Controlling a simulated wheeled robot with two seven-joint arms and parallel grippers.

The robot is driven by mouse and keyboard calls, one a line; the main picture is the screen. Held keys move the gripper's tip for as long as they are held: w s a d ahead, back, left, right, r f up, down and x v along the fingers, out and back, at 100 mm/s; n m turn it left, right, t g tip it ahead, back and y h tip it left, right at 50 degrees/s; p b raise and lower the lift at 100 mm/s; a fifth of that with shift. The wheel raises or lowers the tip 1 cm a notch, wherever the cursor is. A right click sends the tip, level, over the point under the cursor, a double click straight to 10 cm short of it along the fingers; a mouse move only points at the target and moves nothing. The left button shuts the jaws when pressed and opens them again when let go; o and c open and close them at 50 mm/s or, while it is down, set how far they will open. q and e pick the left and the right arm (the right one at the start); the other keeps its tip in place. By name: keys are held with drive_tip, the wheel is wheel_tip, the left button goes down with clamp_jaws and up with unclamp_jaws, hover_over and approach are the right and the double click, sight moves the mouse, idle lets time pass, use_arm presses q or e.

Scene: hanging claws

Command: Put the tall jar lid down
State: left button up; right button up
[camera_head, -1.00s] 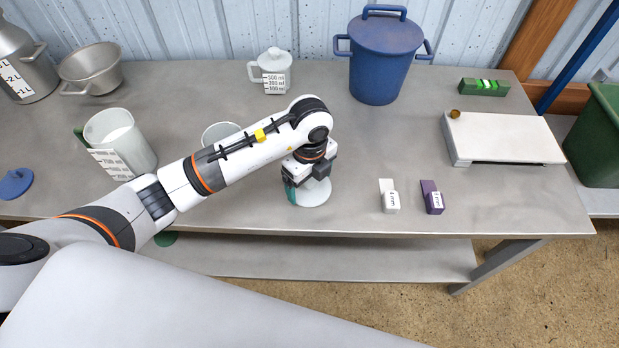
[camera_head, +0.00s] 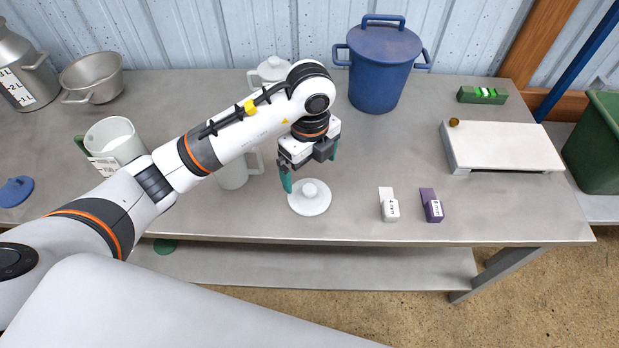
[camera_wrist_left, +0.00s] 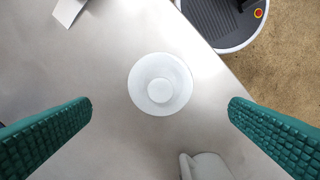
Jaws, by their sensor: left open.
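The white round lid (camera_head: 310,207) with a knob lies flat on the grey metal table near its front edge. It also shows in the left wrist view (camera_wrist_left: 141,86), between the fingers but farther along the view. My left gripper (camera_head: 310,167) is open, with teal fingers, just above and behind the lid, apart from it and empty. A white handled jar (camera_head: 232,178), partly hidden by my left arm, stands left of the lid. A white rounded part of it shows at the bottom of the wrist view (camera_wrist_left: 207,166). My right gripper is not in view.
A white block (camera_head: 389,206) and a purple block (camera_head: 431,206) stand right of the lid. A small lidded white jar (camera_head: 270,72) and a blue pot (camera_head: 380,75) stand at the back. A white platform (camera_head: 500,147) is at the right. The table's front edge (camera_head: 400,240) is close to the lid.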

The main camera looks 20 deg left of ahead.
use_arm(q)
drive_tip(key=shift+r, duration=1.75)
